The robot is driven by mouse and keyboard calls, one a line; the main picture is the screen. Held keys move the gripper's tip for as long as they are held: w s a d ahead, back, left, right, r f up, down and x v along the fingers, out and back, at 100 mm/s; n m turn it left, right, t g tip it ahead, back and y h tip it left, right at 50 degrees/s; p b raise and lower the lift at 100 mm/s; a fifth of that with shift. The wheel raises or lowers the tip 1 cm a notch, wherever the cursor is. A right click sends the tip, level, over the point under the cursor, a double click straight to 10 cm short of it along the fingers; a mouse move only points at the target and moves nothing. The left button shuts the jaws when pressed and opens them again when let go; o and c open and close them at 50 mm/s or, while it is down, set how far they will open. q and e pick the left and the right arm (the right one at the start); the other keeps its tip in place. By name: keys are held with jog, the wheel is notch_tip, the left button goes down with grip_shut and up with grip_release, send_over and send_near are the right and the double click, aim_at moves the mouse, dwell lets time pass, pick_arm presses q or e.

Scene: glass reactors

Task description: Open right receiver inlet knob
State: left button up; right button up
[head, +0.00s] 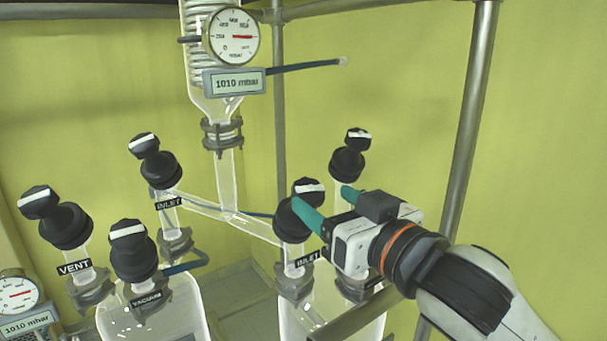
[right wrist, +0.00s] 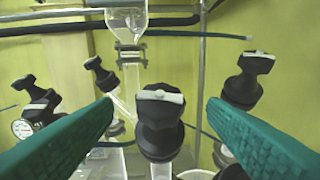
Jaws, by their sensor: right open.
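The right receiver inlet knob (head: 308,187) is black with a white stripe and sits on a black valve body above an INLET label. In the right wrist view the knob (right wrist: 160,98) stands between the two teal fingers, with its white bar running roughly across the picture. My right gripper (head: 322,191) is open, with a finger on either side of the knob and visible gaps to it in the wrist view (right wrist: 159,106). In the head view one finger partly covers the valve body. My left gripper is not in view.
Another black knob (head: 358,137) stands just behind the gripper. The left receiver carries the vent knob (head: 40,200), vacuum knob (head: 128,232) and its inlet knob (head: 143,145). A pressure gauge (head: 231,36) hangs on the glass column above. A metal post (head: 470,120) rises at right.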

aim_at(313, 195)
jog(key=p+x, duration=0.1)
jog(key=x, duration=0.3)
jog(key=shift+w+a+f, duration=0.1)
jog(key=shift+w+a, duration=0.15)
jog(key=shift+w, duration=0.1)
jog(key=shift+p+x, duration=0.35)
jog(key=shift+x, duration=0.75)
jog(key=shift+w, duration=0.1)
jog(key=shift+w+a+f, duration=0.1)
jog(key=shift+w+a, duration=0.05)
jog(key=c, duration=1)
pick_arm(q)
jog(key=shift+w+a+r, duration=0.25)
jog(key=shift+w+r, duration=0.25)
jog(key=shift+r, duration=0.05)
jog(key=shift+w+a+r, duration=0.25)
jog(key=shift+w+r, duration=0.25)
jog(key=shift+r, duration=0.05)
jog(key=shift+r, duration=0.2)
pick_arm(e)
jog(key=shift+n+y, duration=0.3)
